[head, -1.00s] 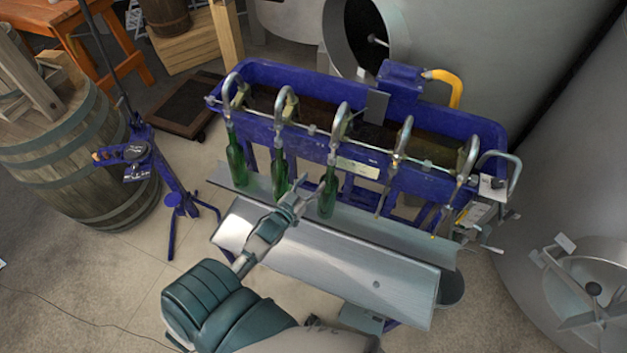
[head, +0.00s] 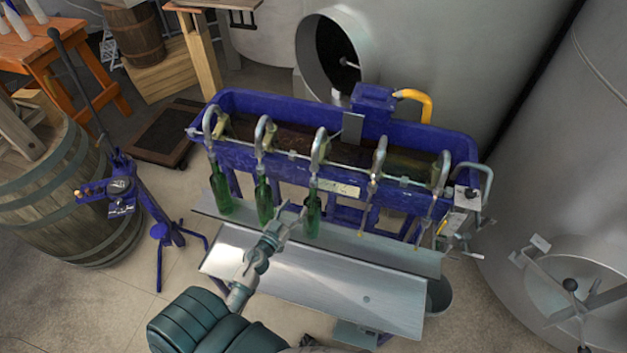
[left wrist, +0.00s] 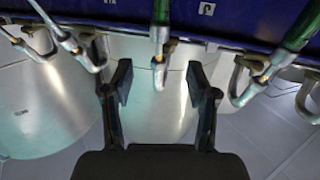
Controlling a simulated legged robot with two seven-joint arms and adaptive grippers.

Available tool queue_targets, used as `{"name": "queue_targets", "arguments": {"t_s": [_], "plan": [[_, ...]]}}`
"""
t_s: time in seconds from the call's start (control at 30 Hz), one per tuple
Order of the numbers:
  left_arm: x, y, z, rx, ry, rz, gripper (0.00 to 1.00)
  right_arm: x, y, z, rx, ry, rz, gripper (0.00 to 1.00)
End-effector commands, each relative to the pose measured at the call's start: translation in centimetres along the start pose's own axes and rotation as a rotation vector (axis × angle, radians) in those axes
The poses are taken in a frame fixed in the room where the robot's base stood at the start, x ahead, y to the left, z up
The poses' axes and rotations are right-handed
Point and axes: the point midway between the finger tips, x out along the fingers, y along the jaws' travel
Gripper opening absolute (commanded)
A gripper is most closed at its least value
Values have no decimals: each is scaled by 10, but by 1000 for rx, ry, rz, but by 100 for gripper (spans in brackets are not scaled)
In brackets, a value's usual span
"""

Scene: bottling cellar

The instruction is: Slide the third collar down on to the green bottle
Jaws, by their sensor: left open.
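A green bottle (head: 313,215) stands under the third spout (head: 318,142) from the left. Its collar (head: 315,172) is a small grey piece at the spout's lower end; whether it touches the bottle is unclear. My left gripper (head: 290,211) is open and empty, just left of and in front of this bottle in the head view. In the left wrist view, my two fingers (left wrist: 161,88) are apart. A metal spout part (left wrist: 159,50) shows in the gap, beyond the fingertips, with a piece of green glass (left wrist: 161,10) above it. My right gripper is out of view.
Two more green bottles (head: 264,202) (head: 220,190) stand to the left. The fourth spout (head: 378,160) and the fifth have no bottle. The blue trough (head: 400,192) is behind, a steel shelf (head: 385,250) in front. A blue stand (head: 160,215) is at left.

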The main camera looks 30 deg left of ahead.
Motion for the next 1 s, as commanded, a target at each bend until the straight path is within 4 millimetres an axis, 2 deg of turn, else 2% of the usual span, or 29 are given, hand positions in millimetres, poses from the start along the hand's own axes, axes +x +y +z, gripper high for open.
{"name": "queue_targets", "arguments": {"t_s": [0.1,0.3,0.5,0.7,0.97,1.0], "plan": [[31,0,-2,1,3,0,59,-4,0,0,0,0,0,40],[78,0,-2,0,3,0,59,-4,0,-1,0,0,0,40],[114,0,0,0,2,0,59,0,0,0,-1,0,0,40],[129,0,0,1,1,0,59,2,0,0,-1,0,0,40],[130,0,-1,1,1,0,59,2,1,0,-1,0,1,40],[130,0,0,1,1,0,56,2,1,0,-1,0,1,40]]}}
